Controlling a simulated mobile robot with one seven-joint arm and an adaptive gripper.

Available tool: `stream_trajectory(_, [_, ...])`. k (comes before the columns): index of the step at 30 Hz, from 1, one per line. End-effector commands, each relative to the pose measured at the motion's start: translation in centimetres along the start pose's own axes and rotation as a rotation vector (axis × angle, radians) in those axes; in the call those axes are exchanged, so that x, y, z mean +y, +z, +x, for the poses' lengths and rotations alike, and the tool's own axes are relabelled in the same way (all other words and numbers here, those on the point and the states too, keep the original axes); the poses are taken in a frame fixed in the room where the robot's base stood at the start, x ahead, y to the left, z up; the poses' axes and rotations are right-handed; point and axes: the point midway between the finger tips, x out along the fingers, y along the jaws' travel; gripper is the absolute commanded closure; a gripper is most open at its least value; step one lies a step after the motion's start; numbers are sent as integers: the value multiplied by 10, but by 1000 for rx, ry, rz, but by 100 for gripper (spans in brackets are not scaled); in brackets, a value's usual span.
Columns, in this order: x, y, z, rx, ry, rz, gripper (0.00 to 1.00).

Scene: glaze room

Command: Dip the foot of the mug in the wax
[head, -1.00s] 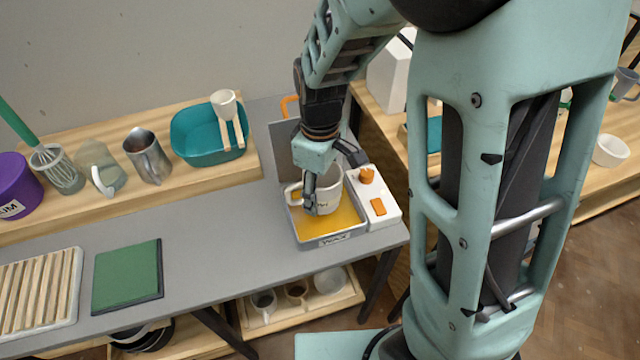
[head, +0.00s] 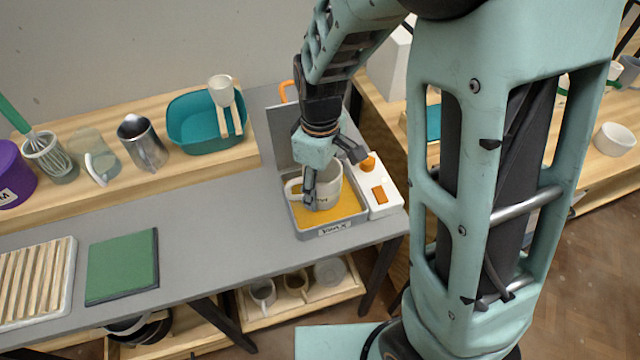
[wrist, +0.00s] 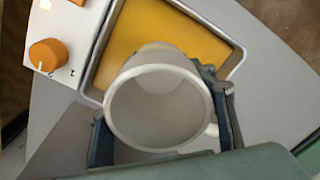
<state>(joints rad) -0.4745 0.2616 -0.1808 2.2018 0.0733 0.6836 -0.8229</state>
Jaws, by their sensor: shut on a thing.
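In the wrist view I look down on the mug's open rim (wrist: 158,108), with a finger on each side. The wax pan (head: 345,212) is a shallow grey tray of flat yellow-orange wax, also in the wrist view (wrist: 160,30). The mug is over the wax inside the pan's outline. Its foot is low, but I cannot tell whether it touches the wax.
A white control box (head: 383,198) with orange knob and switch adjoins the pan's right side. A green pad (head: 122,266) and a slatted rack (head: 35,282) lie left. A teal basin (head: 205,130) and a metal pitcher (head: 142,143) stand on the back shelf. The table between is clear.

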Motion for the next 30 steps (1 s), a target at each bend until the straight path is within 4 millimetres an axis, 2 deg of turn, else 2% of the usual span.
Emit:
stream_trajectory(17, [0,0,9,0,0,0,85])
stream_trajectory(30, [0,0,8,0,0,0,85])
